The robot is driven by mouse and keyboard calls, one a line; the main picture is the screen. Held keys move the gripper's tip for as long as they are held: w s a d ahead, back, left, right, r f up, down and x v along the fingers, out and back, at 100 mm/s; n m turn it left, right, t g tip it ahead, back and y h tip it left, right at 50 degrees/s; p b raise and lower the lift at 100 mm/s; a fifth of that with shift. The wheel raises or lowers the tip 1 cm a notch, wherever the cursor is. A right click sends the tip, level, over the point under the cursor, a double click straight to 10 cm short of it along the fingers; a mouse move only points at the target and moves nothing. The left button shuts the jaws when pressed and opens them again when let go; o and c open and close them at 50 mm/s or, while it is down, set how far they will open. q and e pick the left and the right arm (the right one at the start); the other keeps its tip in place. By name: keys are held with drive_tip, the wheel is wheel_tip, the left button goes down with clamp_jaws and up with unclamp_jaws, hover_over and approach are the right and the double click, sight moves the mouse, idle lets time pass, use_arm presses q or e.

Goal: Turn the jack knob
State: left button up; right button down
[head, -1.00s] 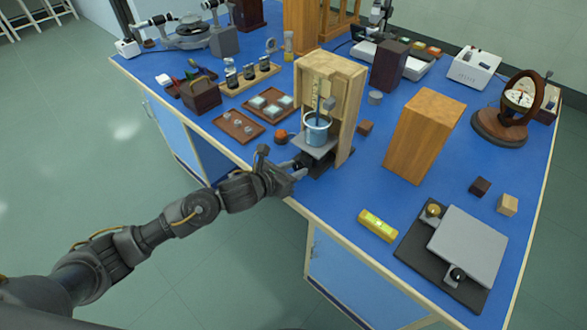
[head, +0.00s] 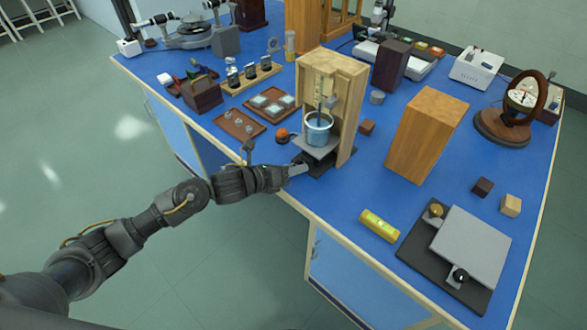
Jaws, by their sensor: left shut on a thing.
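A small lab jack with a grey top plate (head: 318,150) stands inside an open pale wooden stand (head: 347,85) near the bench's front edge. A blue beaker (head: 318,130) sits on the plate, with a thin rod hanging into it. The dark jack knob (head: 300,160) is on the jack's front left side, mostly hidden by my fingers. My left gripper (head: 300,169) reaches in from the left at knob height and is shut on the knob. My right gripper is not in view.
An orange-red round object (head: 282,135) and a wooden tray (head: 240,125) lie just left of the stand. A tall wooden block (head: 425,135) stands to its right. A yellow level (head: 379,226) and a flat grey-plated device (head: 468,245) lie further right.

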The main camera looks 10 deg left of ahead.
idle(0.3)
use_arm(q)
drive_tip(key=o, duration=1)
drive_tip(key=shift+a, duration=0.1)
drive_tip(key=b+v, duration=0.1)
drive_tip(key=v, duration=0.9)
drive_tip(key=shift+s+a+r, duration=0.1)
drive_tip(key=shift+s+a, duration=0.1)
drive_tip(key=shift+s, duration=0.1)
